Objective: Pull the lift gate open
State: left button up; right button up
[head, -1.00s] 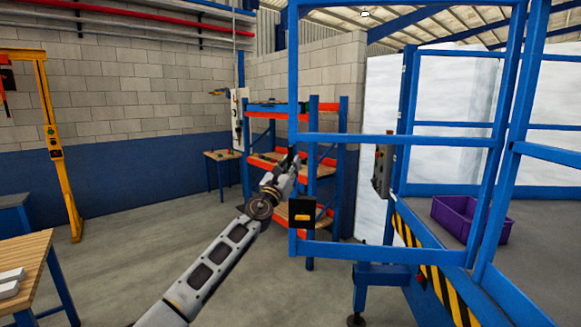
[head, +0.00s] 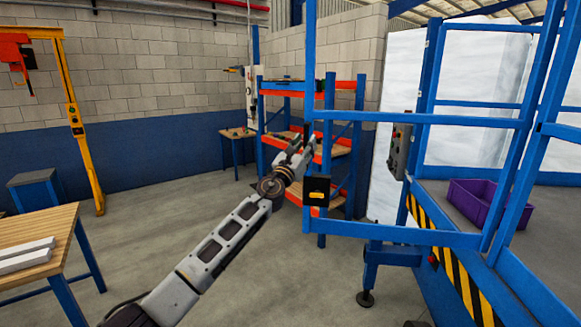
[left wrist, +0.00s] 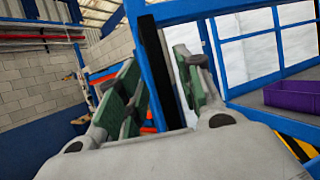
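The blue lift gate (head: 415,119) stands swung out from the platform edge, its free upright on the left. A black bar on that upright looks like its handle; it shows in the left wrist view (left wrist: 155,70). My left gripper (head: 304,148) is at the upright, above a black and yellow latch box (head: 316,190). My right gripper is not in view.
The lift platform has a hazard-striped edge (head: 452,265) and holds a purple bin (head: 478,205). A grey control box (head: 400,150) is on its far post. An orange and blue rack (head: 345,85) stands behind the gate. A wooden table (head: 50,235) is at left. Floor between is clear.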

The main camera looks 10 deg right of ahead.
pick_arm(q)
jog(key=shift+s+a+f, duration=0.3)
jog(key=shift+s, duration=0.1)
jog(key=v, duration=0.9)
jog(key=shift+s+a, duration=0.2)
dwell(0.7)
